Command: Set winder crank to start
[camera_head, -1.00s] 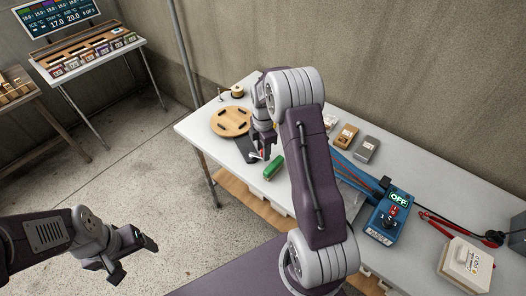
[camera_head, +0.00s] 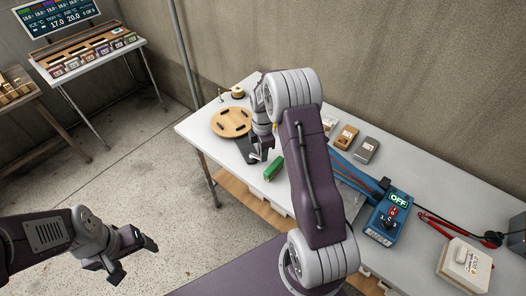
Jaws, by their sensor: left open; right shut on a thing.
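The winder's round wooden disc (camera_head: 231,122), with dark slots, lies near the far left end of the white table. A dark flat piece (camera_head: 243,145) runs from it toward my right gripper. My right gripper (camera_head: 257,155) points down at the disc's near right edge. It is shut on what looks like the winder crank, mostly hidden by the jaws and wrist. A green block (camera_head: 274,168) lies just right of this gripper, apart from it. My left gripper (camera_head: 131,262) is open and empty over the floor, left of the table.
A spool (camera_head: 238,92) stands behind the disc. Small boxes (camera_head: 346,137) lie behind my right arm.

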